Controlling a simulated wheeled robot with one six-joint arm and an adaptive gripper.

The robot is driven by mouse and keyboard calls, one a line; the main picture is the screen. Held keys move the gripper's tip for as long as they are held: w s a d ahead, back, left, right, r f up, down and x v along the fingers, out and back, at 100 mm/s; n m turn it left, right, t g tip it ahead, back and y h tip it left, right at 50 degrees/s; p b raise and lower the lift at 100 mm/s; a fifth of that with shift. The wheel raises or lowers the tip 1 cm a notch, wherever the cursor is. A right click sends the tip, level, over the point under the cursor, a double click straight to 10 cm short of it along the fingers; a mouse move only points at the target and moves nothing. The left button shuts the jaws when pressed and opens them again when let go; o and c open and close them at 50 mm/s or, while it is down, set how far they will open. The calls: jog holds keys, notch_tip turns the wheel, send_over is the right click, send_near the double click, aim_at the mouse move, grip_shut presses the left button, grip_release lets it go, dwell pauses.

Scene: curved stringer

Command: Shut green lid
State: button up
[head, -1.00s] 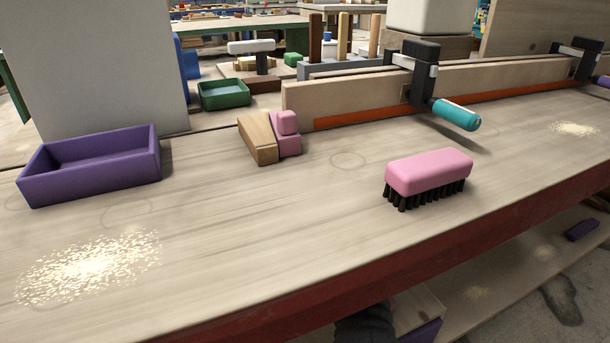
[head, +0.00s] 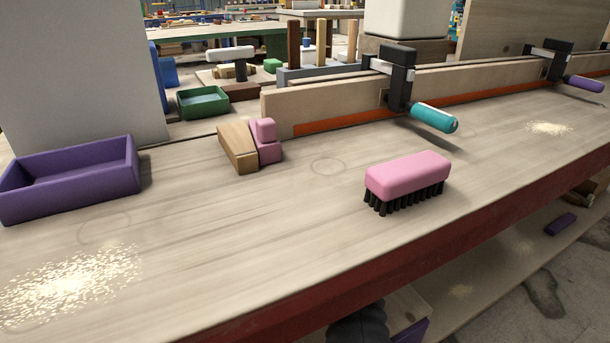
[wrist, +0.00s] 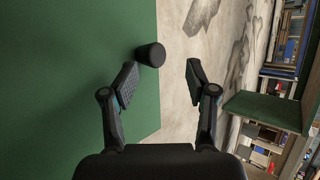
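A large flat green panel (wrist: 70,70) fills the left of the wrist view. It looks like the green lid, but its hinge and whatever it belongs to are out of view. A short black round knob (wrist: 150,54) stands out near its right edge. My gripper (wrist: 162,73) is open and empty. Its fingers spread to either side, with the knob just beyond the left fingertip, between the two. I cannot tell whether that finger touches the knob or the panel. Neither the green panel nor my gripper can be made out in the head view.
Another green surface (wrist: 264,110) and shelves (wrist: 295,45) stand at the right of the wrist view, beyond grey floor.

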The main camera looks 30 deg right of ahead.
jog(key=v, duration=0.7)
jog(key=shift+s, duration=0.2)
